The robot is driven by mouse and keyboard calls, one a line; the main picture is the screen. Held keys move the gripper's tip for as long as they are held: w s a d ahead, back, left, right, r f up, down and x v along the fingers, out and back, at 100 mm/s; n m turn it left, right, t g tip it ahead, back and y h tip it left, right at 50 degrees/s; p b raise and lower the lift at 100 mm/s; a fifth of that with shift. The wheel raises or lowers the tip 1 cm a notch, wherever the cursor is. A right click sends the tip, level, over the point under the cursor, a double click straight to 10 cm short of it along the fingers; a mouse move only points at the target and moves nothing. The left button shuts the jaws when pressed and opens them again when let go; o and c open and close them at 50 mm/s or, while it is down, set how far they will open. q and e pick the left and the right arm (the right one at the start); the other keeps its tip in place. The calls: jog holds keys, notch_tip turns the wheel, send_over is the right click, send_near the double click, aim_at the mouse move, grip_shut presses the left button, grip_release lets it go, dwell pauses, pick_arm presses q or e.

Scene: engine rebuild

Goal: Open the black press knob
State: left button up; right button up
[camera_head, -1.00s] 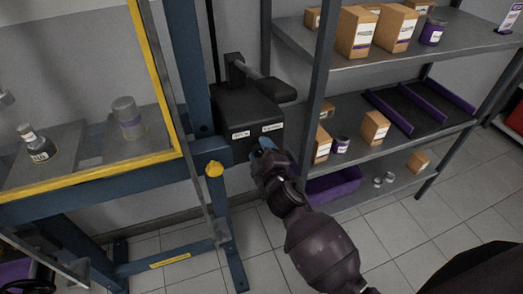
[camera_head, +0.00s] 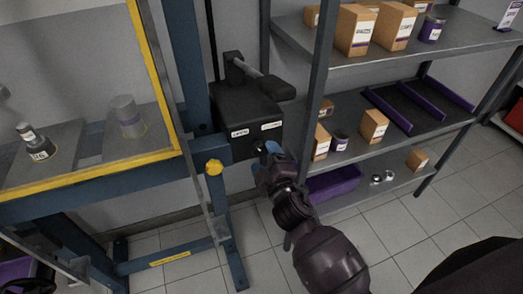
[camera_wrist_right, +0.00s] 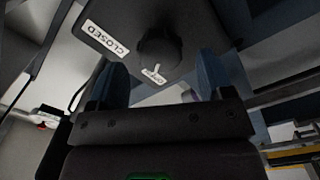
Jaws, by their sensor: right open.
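The black press knob (camera_wrist_right: 160,48) is round and sits on the face of a black box, in the upper middle of the right wrist view. A white label reading CLOSED (camera_wrist_right: 105,38) is to its left, and a smaller white label (camera_wrist_right: 154,75) is just below it. My right gripper (camera_wrist_right: 162,80) is open, its blue fingers on either side of the picture's middle, below the knob; whether they touch it I cannot tell. In the head view the right gripper (camera_head: 269,150) is at the front of the black box (camera_head: 240,108), and the knob is not discernible. My left gripper is out of view.
A blue press frame (camera_head: 197,80) with a yellow-edged guard (camera_head: 158,75) stands left of the box. A grey shelf (camera_head: 440,62) with boxes and cans is at the right, its upright close to my right arm. A purple bin (camera_head: 335,181) is on the lower shelf.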

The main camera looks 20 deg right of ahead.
jog(key=s, duration=0.7)
jog(key=shift+d, duration=0.1)
dwell(0.4)
jog(key=s+d+f+m+g, duration=0.3)
jog(key=s+d+f+m, duration=0.2)
jog(key=s+f, duration=0.3)
jog(key=s+d+f+m+g, duration=0.3)
jog(key=s+d+f+m, duration=0.2)
jog(key=s+f, duration=0.3)
jog(key=shift+s+d+m+g+h, duration=0.15)
jog(key=shift+s+m+g+h, duration=0.25)
jog(key=shift+s+m, duration=0.25)
jog(key=shift+w, duration=0.1)
dwell(0.5)
